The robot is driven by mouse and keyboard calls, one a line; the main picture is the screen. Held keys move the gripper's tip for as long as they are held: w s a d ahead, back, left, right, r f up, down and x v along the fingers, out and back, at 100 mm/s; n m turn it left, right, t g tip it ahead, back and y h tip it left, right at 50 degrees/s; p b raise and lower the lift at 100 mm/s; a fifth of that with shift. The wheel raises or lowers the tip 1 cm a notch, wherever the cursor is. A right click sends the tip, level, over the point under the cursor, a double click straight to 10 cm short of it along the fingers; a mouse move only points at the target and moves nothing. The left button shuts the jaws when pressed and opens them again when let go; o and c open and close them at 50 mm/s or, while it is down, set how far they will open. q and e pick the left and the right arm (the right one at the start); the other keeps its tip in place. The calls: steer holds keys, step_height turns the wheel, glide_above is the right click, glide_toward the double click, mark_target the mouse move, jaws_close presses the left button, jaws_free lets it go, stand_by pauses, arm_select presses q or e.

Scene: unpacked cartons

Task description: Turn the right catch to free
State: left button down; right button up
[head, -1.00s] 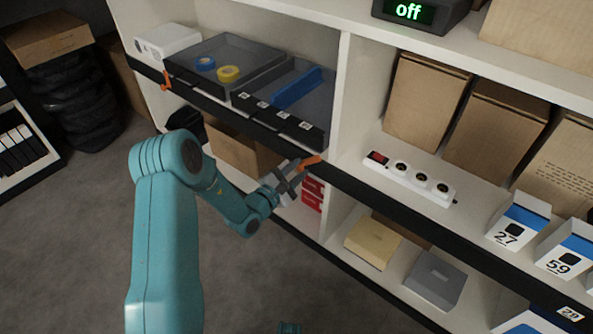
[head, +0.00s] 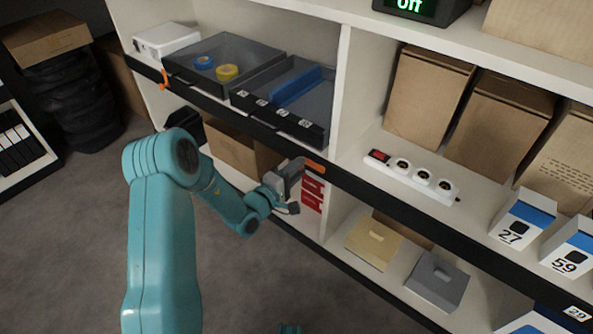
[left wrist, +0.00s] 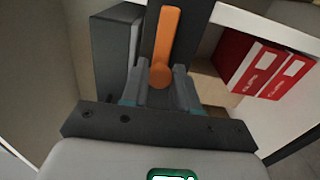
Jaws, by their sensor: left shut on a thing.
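The right catch (head: 315,167) is an orange lever on the black front rail of the shelf, below the grey trays. It now lies nearly along the rail. In the left wrist view, the catch (left wrist: 166,42) runs lengthwise over the dark rail, with its round end between my fingers. My left gripper (head: 292,180) is shut on the catch; in the left wrist view its fingers (left wrist: 160,82) sit on either side of the round end. The left catch (head: 165,79) is orange and stands across the rail at the far left.
One grey tray (head: 190,82) holds blue and yellow tape rolls; another (head: 262,121) holds a blue piece. A white power strip (head: 403,176) lies right of the upright. Red boxes (head: 312,190) stand below the rail. The floor (head: 75,240) at left is clear.

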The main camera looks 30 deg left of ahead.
arm_select(q)
steer(key=shift+f, duration=0.1)
arm_select(e)
steer(key=shift+w+f, duration=0.1)
stand_by(0.4)
arm_select(q)
steer(key=c, duration=0.9)
jaws_free()
steer(key=shift+o, duration=0.2)
steer(key=s+a+p, duration=0.1)
steer(key=s+p, duration=0.3)
steer(key=s, duration=1.2)
steer(key=shift+s+a, duration=0.15)
steer(key=shift+s, duration=0.05)
arm_select(e)
steer(key=shift+g, duration=0.5)
steer(key=s+r, duration=0.1)
steer(key=r, duration=0.1)
steer(key=s+r, duration=0.1)
steer(key=r, duration=0.1)
steer(key=shift+s+a+r, duration=0.1)
steer(key=shift+s+a, duration=0.15)
steer(key=shift+s, duration=0.1)
